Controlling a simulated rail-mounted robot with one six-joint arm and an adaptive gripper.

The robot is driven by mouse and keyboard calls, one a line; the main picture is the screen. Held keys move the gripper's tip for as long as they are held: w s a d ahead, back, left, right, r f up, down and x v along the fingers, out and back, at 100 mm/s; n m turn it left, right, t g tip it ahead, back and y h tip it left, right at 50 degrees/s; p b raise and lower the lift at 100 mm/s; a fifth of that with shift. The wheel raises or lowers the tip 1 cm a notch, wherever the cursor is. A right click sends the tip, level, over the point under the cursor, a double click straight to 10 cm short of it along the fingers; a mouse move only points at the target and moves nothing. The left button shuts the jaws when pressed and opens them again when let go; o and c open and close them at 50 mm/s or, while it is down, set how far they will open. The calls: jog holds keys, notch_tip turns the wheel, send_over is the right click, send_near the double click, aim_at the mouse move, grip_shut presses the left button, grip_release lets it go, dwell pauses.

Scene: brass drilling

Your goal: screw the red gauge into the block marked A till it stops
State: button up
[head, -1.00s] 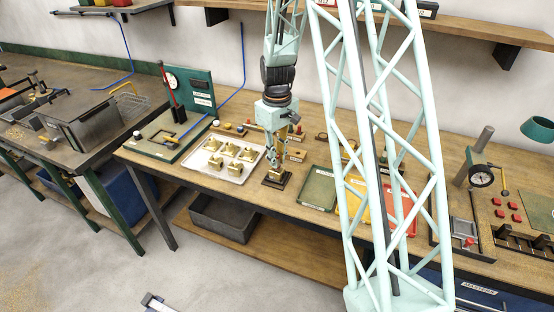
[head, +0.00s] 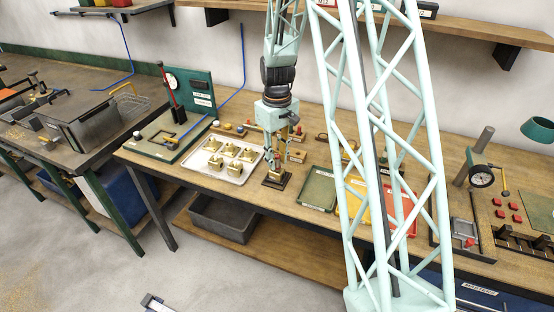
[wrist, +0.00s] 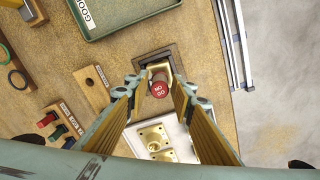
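The red gauge (wrist: 159,90) shows its round red end, with small white lettering, in the wrist view. It stands over a brass block (wrist: 177,64) in a dark square fixture (wrist: 143,58) on the bench. My gripper (wrist: 157,88) is above the block, one finger on each side of the gauge. The fingers look spread, with a small gap on both sides of the red end. In the head view my gripper (head: 276,158) points down over the fixture (head: 275,181). No mark A is legible on the block, and the thread is hidden.
A pale tray (head: 237,179) with several brass blocks stands left of the fixture. A green tray (head: 318,188), a yellow tray (head: 354,202) and a red tray (head: 410,205) lie to the right. Small wooden holders (head: 297,156) stand behind. The bench front edge is close.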

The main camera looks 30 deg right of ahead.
jog(key=shift+n+b, duration=0.5)
jog(key=shift+n, duration=2.7)
jog(key=shift+n+b, duration=0.35)
jog(key=shift+n, duration=2.65)
jog(key=shift+c, duration=0.8)
jog(key=c, duration=0.4)
jog(key=shift+m, duration=0.3)
